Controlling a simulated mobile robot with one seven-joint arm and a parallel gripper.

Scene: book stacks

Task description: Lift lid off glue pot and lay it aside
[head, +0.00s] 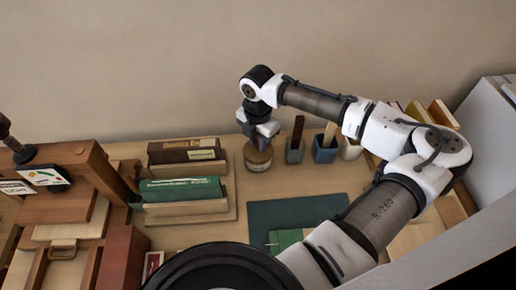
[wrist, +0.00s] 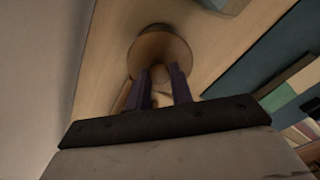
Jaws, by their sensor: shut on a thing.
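The glue pot (head: 258,163) is a small, round brown pot near the back of the desk, with my gripper (head: 263,139) straight above it. In the wrist view, the round brown lid (wrist: 160,42) lies at the tips of my gripper's fingers (wrist: 160,74). The fingers are close together and shut on the lid, seemingly at its knob, which is mostly hidden between them. The lid appears level with the pot's mouth; I cannot tell whether there is a gap between them.
Blue-grey cups (head: 325,150) with tools stand right of the pot. A wooden rack with a green book (head: 181,190) stands to its left. A dark green mat (head: 290,213) lies in front. Bare desk shows between rack and mat. A wall rises behind.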

